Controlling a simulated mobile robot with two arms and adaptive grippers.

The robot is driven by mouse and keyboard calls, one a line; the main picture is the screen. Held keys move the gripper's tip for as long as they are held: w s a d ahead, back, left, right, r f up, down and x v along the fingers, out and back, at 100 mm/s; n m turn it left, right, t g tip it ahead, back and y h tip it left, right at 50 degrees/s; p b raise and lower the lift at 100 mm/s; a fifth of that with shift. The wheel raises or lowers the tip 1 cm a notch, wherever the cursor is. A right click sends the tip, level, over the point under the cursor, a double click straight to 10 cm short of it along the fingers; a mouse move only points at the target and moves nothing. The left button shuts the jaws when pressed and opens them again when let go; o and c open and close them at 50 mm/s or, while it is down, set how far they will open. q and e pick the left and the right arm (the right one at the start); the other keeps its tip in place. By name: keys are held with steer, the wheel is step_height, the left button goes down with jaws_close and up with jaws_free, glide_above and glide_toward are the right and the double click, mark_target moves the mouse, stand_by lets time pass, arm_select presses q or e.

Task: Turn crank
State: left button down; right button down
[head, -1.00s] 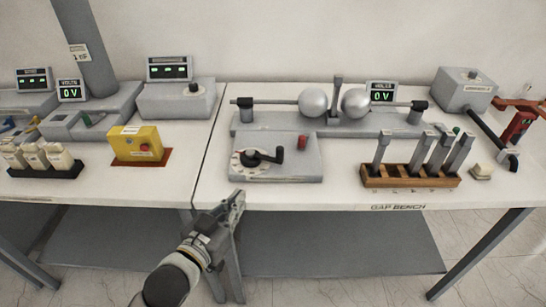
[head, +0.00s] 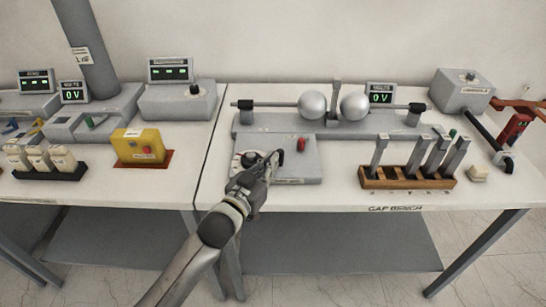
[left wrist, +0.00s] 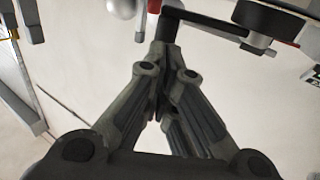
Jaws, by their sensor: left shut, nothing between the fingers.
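The crank is a black arm on a round pale dial (head: 238,161) on the grey control box at the front left of the gap bench. Its handle end (head: 281,157) shows just past my left gripper (head: 270,163), which hides part of the arm and dial. In the left wrist view the crank arm (left wrist: 212,25) runs from the hub at the upper right to the handle above my fingertips (left wrist: 163,50). The fingers are shut with nothing between them, close to the handle; I cannot tell whether they touch it. My right gripper is not in view.
A red knob (head: 301,144) stands on the box just right of the crank. Two metal spheres (head: 354,106) sit on a rod behind. A wooden rack (head: 408,181) of upright grey tools is to the right. A yellow box (head: 139,146) stands on the left table.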

arm_select(q)
steer(key=shift+x, duration=0.8)
steer(key=shift+w+d, duration=0.35)
steer(key=shift+w, duration=0.3)
steer(key=shift+s, duration=0.1)
